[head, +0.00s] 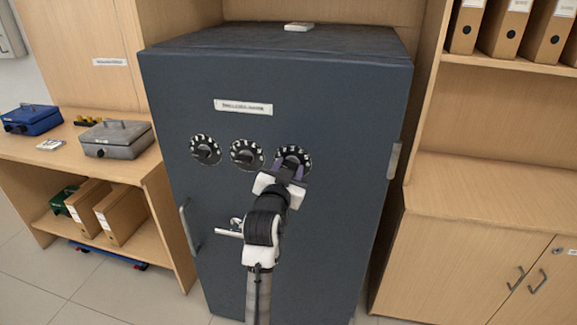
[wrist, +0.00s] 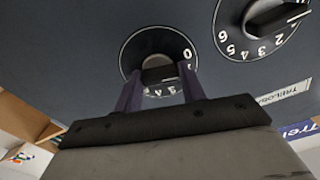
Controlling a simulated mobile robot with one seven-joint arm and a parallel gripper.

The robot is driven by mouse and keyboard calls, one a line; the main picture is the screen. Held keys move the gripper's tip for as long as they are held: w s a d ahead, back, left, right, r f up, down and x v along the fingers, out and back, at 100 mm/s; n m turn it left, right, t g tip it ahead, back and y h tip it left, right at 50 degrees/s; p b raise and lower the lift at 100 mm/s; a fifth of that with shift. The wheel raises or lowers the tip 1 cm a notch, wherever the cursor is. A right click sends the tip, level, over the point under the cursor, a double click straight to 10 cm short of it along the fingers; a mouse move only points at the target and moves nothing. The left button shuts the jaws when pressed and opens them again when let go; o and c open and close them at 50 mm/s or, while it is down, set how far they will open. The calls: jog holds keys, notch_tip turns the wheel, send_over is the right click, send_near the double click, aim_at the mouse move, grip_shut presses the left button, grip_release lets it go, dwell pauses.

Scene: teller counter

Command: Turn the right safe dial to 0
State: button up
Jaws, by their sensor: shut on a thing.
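The dark safe (head: 340,100) has three round black dials in a row on its front. The right safe dial (head: 293,152) has white marks around its rim. My gripper (head: 289,171) reaches it from below and is shut on its knob. In the wrist view, the right dial (wrist: 157,45) shows with its dark knob (wrist: 160,74) between the two purple fingers of my gripper (wrist: 161,82). A white 0 shows on the dial close to the right finger, with other digits below the knob partly hidden. I cannot tell which number the knob points at.
The middle dial (head: 246,155) and left dial (head: 205,149) sit just left of my gripper; the middle one also shows in the wrist view (wrist: 240,42). A label (head: 243,107) is above them. Wooden shelves (head: 490,185) flank the safe.

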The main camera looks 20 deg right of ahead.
jog(key=shift+f+n+p, duration=0.1)
jog(key=shift+n+p, duration=0.5)
jog(key=shift+n, duration=1)
jog(key=o, duration=1)
jog(key=shift+s+a, duration=0.1)
jog(key=b+v, duration=0.3)
jog(key=v, duration=1)
jog(key=shift+s+a, duration=0.2)
jog(key=shift+s, duration=0.05)
